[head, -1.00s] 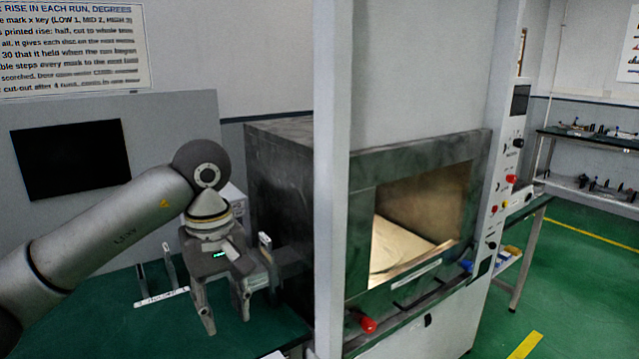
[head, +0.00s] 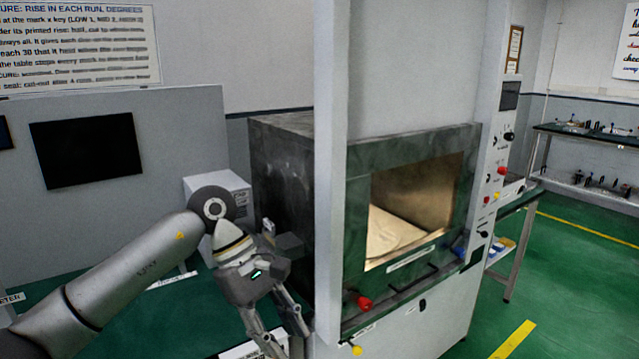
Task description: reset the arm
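My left arm comes in from the left over the green table (head: 150,325). My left gripper (head: 290,345) points down in front of the microwave generator's left side, near the white post. Its two fingers are spread apart, and I see nothing between them. The fingertips are close to the bottom of the view. The microwave generator (head: 412,155) has its chamber open, with a pale sheet (head: 392,235) on the chamber floor. My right gripper is not in view.
A white post (head: 330,180) stands right beside my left gripper. A control panel (head: 497,170) with red and yellow knobs is on the generator's right. A white box (head: 222,192) sits behind my arm. Green floor (head: 575,290) is clear at the right.

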